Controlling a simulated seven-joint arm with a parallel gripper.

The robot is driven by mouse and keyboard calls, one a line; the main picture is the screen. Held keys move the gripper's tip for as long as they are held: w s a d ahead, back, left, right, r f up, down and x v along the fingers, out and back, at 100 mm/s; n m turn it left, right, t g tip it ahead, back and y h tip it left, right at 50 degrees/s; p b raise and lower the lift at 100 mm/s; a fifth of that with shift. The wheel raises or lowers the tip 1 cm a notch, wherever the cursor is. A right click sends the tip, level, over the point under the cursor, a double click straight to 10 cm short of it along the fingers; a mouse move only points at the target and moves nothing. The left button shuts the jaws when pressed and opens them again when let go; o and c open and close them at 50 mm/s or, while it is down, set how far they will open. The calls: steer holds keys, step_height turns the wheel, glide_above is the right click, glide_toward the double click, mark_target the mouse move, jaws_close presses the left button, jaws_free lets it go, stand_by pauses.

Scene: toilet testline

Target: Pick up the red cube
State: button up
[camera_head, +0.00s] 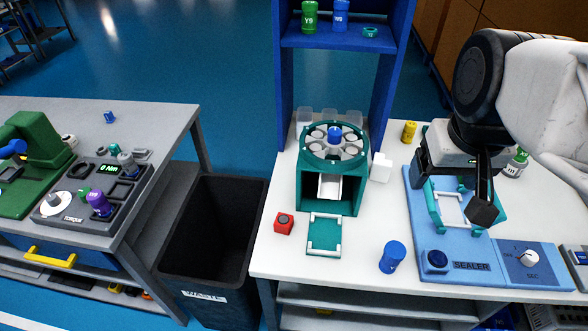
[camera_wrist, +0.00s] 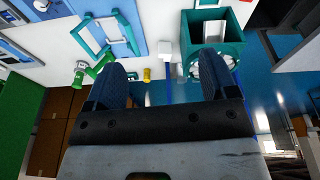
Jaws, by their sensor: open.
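The red cube (camera_head: 284,223) sits on the white worktop near its left edge in the head view. A dark round patch shows on its top. It lies left of the small teal tray and in front of the teal carousel. My gripper (camera_head: 452,192) is above the blue sealer on the right, well away from the cube. In the wrist view its two fingers (camera_wrist: 162,66) are spread with nothing between them. The cube is not seen in the wrist view.
A teal carousel unit (camera_head: 309,190) and teal tray (camera_head: 323,251) stand beside the cube. A blue cylinder (camera_head: 392,257), white block (camera_head: 381,167) and blue sealer (camera_head: 415,215) are to the right. A black waste bin (camera_head: 205,301) stands off the table's left edge.

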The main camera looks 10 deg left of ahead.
steer(key=w+a+r+n+g, duration=0.1)
steer(key=w+a+n, duration=0.7)
steer(key=w+a, duration=0.3)
steer(key=n+g, duration=0.1)
steer(key=n, duration=0.6)
glide_above(283, 219)
steer(key=f, duration=0.2)
step_height(283, 219, down, 28)
steer(key=shift+d+r, duration=0.1)
steer(key=shift+r, duration=0.1)
steer(key=shift+f, duration=1.25)
steer(key=shift+f, duration=2.6)
steer(key=c, duration=1)
